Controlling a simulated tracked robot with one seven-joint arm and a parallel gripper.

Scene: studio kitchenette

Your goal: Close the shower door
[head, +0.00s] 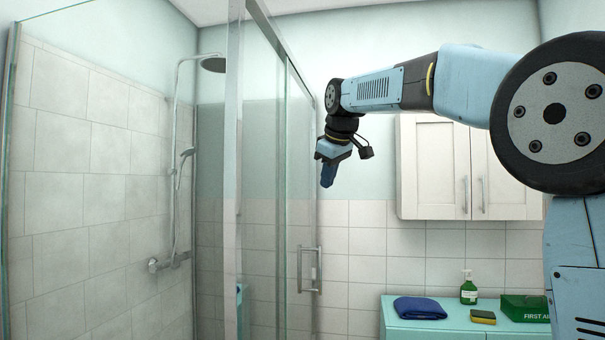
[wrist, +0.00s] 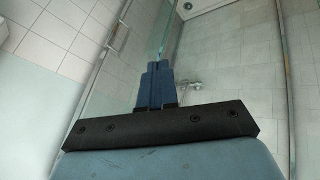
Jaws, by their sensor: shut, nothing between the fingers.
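The shower door (head: 300,190) is a clear glass panel in a chrome frame, right of a thick chrome upright in the head view. Its bar handle (head: 310,270) stands upright low on the panel. I cannot tell how far the door stands open. My gripper (head: 328,184) points down, above and a little right of the handle in the picture, apart from it. In the wrist view my blue fingers (wrist: 155,75) are together and empty. Glass and chrome edges show beyond them, with the shower's wall mixer (wrist: 195,84) behind.
A shower head (head: 213,64) and riser pipe stand inside the tiled shower. A white wall cabinet (head: 435,165) hangs at right. Below it a teal cabinet (head: 400,322) carries a folded blue towel (head: 419,308), green soap bottle (head: 468,290), sponge (head: 483,317) and first aid box (head: 525,309).

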